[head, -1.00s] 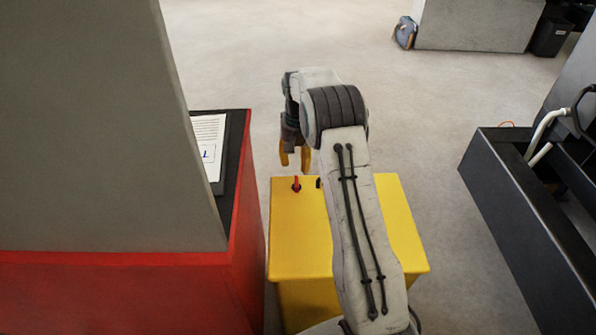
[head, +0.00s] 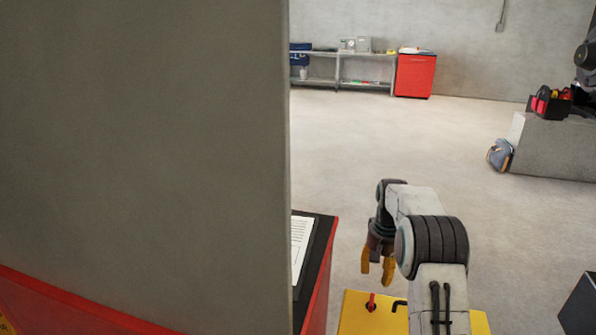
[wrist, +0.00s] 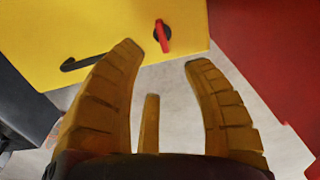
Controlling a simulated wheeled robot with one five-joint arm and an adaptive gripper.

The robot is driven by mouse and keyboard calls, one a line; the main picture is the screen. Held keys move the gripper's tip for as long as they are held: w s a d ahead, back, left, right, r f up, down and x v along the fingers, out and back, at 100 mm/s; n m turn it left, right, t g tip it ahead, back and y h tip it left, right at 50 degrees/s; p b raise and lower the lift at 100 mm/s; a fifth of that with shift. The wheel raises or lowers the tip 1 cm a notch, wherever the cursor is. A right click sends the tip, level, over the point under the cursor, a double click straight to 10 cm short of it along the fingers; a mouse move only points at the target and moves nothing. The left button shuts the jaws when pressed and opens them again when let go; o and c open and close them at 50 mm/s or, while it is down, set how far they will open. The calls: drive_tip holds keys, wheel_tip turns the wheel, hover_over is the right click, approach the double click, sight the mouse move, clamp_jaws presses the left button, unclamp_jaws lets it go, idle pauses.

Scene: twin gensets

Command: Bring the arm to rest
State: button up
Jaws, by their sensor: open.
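My gripper (head: 377,268) hangs pointing down at the end of my bent arm, above the far edge of a yellow box (head: 360,316). Its yellow-brown fingers are spread and nothing is between them. In the wrist view, my gripper (wrist: 167,55) is open, with pale floor showing between the fingers. The yellow box (wrist: 100,25) fills the upper left there. A red switch handle (wrist: 162,36) and a black lever (wrist: 84,62) on it are near the fingertips, with no clear contact.
A large grey panel (head: 140,140) stands close at left above a red base (head: 60,305). A red cabinet with a dark top (head: 325,250) and a paper sheet (head: 299,245) is left of my gripper. Open floor (head: 400,140) lies beyond. A shelf (head: 340,70) stands far back.

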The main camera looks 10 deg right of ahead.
drive_tip(key=shift+n+g, duration=0.7)
drive_tip(key=shift+g, duration=0.2)
drive_tip(key=s+f, duration=0.2)
drive_tip(key=s+a+f, duration=0.1)
drive_tip(key=s+f, duration=0.1)
drive_tip(key=s, duration=0.1)
drive_tip(key=s+a+f, duration=0.1)
drive_tip(key=s+f, duration=0.1)
drive_tip(key=s, duration=0.1)
drive_tip(key=shift+f, duration=0.3)
drive_tip(key=s+a+r+n, duration=0.1)
drive_tip(key=s+a+r, duration=0.25)
drive_tip(key=s, duration=0.45)
drive_tip(key=s+a+r, duration=0.2)
drive_tip(key=s+r, duration=0.2)
drive_tip(key=s, duration=0.5)
drive_tip(key=s+a+r+n, duration=0.1)
drive_tip(key=s+a+r, duration=0.25)
drive_tip(key=s, duration=0.45)
wheel_tip(320, 180, up, 21)
drive_tip(key=s+a+n+t+p, duration=0.1)
drive_tip(key=t+p, duration=0.4)
drive_tip(key=p, duration=0.8)
drive_tip(key=shift+p, duration=0.35)
drive_tip(key=shift+r, duration=0.1)
